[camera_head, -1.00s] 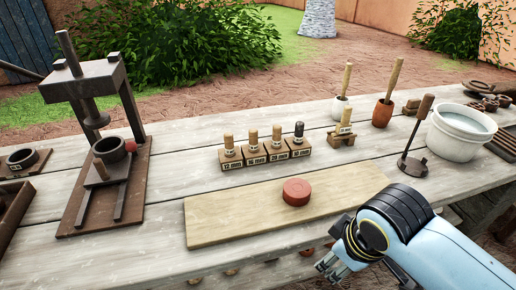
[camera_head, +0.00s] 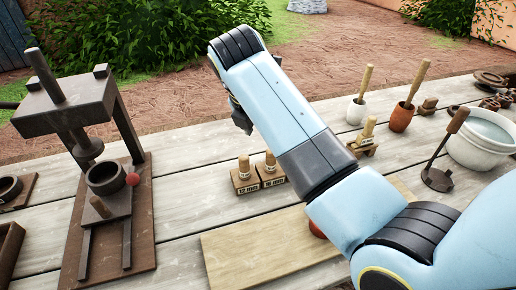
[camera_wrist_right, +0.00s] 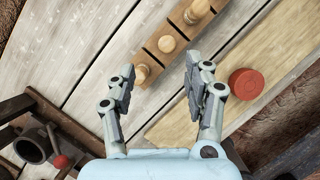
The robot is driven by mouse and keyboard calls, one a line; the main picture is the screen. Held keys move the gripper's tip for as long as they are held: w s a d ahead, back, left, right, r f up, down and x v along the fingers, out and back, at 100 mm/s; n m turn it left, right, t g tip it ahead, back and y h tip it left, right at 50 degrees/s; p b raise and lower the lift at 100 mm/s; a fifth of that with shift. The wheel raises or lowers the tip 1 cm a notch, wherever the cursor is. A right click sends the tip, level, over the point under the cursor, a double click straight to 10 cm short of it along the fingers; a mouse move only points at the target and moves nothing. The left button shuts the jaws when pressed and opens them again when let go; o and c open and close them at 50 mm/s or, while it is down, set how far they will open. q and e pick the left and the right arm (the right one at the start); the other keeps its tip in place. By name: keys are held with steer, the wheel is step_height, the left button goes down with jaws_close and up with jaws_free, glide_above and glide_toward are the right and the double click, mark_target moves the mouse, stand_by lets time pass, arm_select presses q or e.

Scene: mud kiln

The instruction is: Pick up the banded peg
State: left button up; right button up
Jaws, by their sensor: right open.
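Several wooden pegs stand upright in a row of labelled blocks. In the head view the 12 mm peg (camera_head: 244,165) and the 16 mm peg (camera_head: 270,160) show; my right arm hides the others. I cannot tell which peg is banded. In the right wrist view three pegs show: a near peg (camera_wrist_right: 142,75), a middle peg (camera_wrist_right: 167,44) and a far peg (camera_wrist_right: 197,10). My right gripper (camera_wrist_right: 160,78) is open and empty above the row. The near peg is beside its left fingertip. My left gripper is not in view.
A dark press (camera_head: 102,225) stands at the left. A red disc (camera_wrist_right: 246,83) lies on a pale board (camera_head: 262,250). A small stand with a wooden piece (camera_head: 367,130), mortars (camera_head: 402,118) and a white basin (camera_head: 478,150) stand at the right.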

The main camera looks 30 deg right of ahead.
glide_above(270, 164)
steer(key=a, duration=0.1)
step_height(270, 164, down, 4)
steer(key=x, duration=0.5)
steer(key=shift+d+f, duration=0.1)
steer(key=shift+f, duration=0.15)
steer(key=shift+w+f, duration=0.1)
steer(key=shift+f, duration=0.1)
steer(key=shift+c, duration=1.7)
steer(key=c, duration=0.4)
steer(key=shift+c, duration=1.3)
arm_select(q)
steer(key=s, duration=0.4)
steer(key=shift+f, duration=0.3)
arm_select(e)
jaws_close()
